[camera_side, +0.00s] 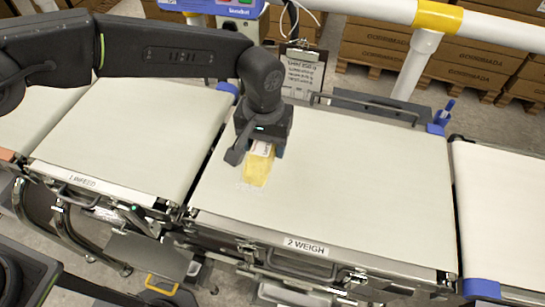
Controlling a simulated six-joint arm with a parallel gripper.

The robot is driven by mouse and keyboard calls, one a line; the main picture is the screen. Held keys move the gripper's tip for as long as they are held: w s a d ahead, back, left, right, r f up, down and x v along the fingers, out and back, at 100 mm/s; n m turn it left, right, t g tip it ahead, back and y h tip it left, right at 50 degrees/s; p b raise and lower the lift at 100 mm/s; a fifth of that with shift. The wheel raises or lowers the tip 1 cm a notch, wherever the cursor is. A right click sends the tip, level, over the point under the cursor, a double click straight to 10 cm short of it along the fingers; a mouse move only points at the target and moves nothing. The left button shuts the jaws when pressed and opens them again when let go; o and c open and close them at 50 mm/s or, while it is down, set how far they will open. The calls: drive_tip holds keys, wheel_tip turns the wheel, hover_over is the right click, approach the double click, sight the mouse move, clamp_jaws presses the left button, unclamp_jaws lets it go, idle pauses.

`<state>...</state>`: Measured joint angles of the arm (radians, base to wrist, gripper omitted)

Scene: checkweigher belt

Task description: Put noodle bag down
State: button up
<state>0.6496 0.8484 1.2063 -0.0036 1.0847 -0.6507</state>
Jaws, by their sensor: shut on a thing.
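The noodle bag (258,169) is a small yellow pack with a whitish, printed upper part. It is between the jaws of my gripper (255,148), over the left part of the belt marked 2 WEIGH (350,185). My gripper points down and is shut on the bag. The bag's lower end is close to the belt surface; I cannot tell whether it touches. The jaws hide part of the bag's top.
The belt marked 1 INFEED (130,135) lies to the left and is bare. Another bare belt (505,215) lies to the right. A white guard rail (490,30) and a clipboard (300,72) stand behind. Most of the weigh belt is clear.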

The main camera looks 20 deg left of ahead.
drive_tip(key=shift+s+d+f, duration=0.15)
drive_tip(key=shift+d+f, duration=0.25)
drive_tip(key=shift+d, duration=0.25)
drive_tip(key=shift+f, duration=2)
drive_tip(key=o, duration=1)
drive_tip(key=shift+f, duration=0.1)
drive_tip(key=shift+o, duration=0.2)
wheel_tip(320, 180, up, 12)
drive_tip(key=shift+r, duration=0.15)
